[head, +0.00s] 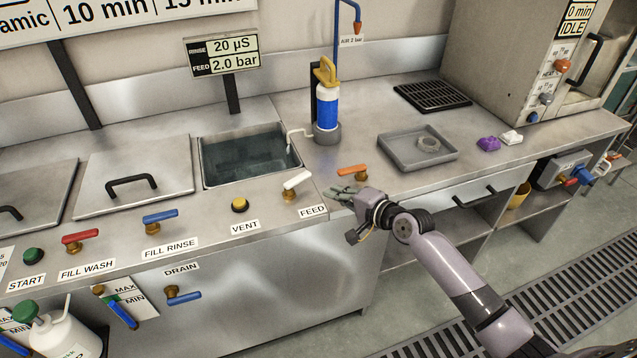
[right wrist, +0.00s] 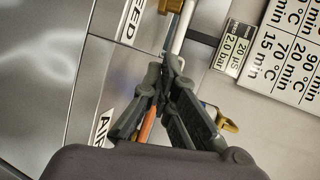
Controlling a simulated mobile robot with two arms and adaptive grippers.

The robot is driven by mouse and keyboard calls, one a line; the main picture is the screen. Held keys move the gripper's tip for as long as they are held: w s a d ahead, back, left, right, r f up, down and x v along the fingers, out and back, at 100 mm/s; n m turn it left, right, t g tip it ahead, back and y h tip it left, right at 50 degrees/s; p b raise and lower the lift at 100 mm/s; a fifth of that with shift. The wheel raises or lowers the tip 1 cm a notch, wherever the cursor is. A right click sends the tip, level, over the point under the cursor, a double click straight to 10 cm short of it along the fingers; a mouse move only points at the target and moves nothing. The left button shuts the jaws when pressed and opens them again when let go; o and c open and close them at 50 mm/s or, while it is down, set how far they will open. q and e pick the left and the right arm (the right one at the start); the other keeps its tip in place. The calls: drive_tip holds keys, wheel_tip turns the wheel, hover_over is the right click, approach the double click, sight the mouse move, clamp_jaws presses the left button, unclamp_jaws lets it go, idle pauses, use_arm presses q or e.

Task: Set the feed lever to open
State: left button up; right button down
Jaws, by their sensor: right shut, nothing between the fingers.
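The feed lever (head: 297,181) is a white handle on a brass body, behind the FEED label (head: 312,211) at the counter's front. Its handle points back and right in the head view. In the right wrist view the white handle (right wrist: 184,30) ends close to my fingertips; I cannot tell whether they touch. My right gripper (head: 332,191) is shut and empty, just right of the feed lever and in front of the orange lever. It also shows in the right wrist view (right wrist: 168,66). My left gripper is not in view.
The orange-handled lever (head: 352,171) is close behind my right gripper and lies partly behind the fingers in the right wrist view (right wrist: 148,124). The yellow VENT button (head: 240,205) is to the left.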

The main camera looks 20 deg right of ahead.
sight(317, 193)
drive_tip(key=x, duration=0.4)
drive_tip(key=r+x, duration=0.1)
drive_tip(key=x, duration=0.1)
drive_tip(key=shift+w+a+f, duration=0.1)
drive_tip(key=shift+w+a, duration=0.05)
drive_tip(key=shift+w, duration=0.25)
drive_tip(key=shift+w+a, duration=0.1)
drive_tip(key=shift+w, duration=0.15)
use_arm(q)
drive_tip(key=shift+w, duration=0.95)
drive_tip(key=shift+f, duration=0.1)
